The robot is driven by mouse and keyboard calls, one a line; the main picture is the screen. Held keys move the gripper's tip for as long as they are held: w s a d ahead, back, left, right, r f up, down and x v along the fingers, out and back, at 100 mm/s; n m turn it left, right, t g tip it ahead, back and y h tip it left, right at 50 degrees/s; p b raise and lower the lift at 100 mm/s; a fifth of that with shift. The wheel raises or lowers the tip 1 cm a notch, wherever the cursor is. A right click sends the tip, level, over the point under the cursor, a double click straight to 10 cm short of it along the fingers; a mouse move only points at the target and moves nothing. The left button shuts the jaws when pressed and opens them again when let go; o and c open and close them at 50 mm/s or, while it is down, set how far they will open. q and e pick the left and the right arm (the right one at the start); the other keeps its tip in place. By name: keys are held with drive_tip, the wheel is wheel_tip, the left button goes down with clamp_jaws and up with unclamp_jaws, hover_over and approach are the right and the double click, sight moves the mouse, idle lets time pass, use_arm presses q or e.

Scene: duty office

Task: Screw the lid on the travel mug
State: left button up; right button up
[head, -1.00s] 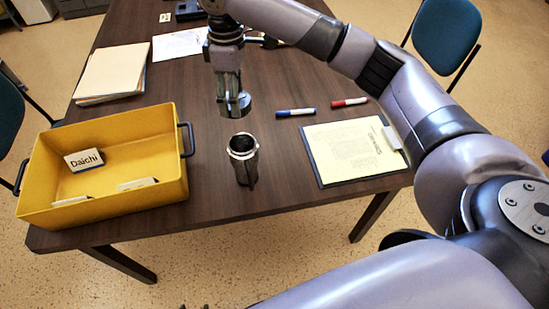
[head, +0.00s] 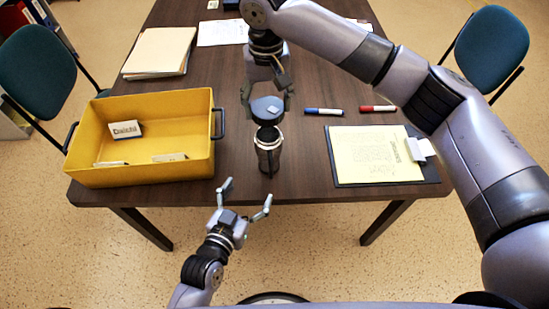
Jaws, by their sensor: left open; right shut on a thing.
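The lid (head: 267,110), round and dark grey-blue with a small light tab on top, is just above the mug's mouth and looks tilted toward me. My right gripper (head: 267,98) is shut on the lid from above and behind. My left gripper (head: 246,200) is open and empty, below and left of the mug, near the table's front edge. Whether the lid touches the mug's rim I cannot tell.
A yellow crate (head: 140,179) with name cards stands left of the mug. A clipboard (head: 432,170) with yellow paper lies at right. A blue marker (head: 324,111) and a red marker (head: 378,108) lie behind it. Folders (head: 160,50) lie at back left.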

sight(265, 153)
drive_tip(key=shift+a, duration=0.1)
drive_tip(key=shift+s, duration=0.1)
use_arm(q)
drive_tip(key=r+t, duration=0.1)
drive_tip(key=d+r+t, duration=0.1)
drive_tip(key=r+t, duration=0.1)
drive_tip(key=shift+w+d+r+n, duration=0.2)
drive_tip(key=shift+w+r+n, duration=0.1)
drive_tip(key=shift+w, duration=0.1)
drive_tip(key=shift+w, duration=0.1)
drive_tip(key=x, duration=1.1)
drive_tip(key=shift+w+d+r, duration=0.1)
drive_tip(key=shift+w, duration=0.3)
drive_tip(key=c, duration=1.8)
use_arm(e)
drive_tip(key=shift+f, duration=2.45)
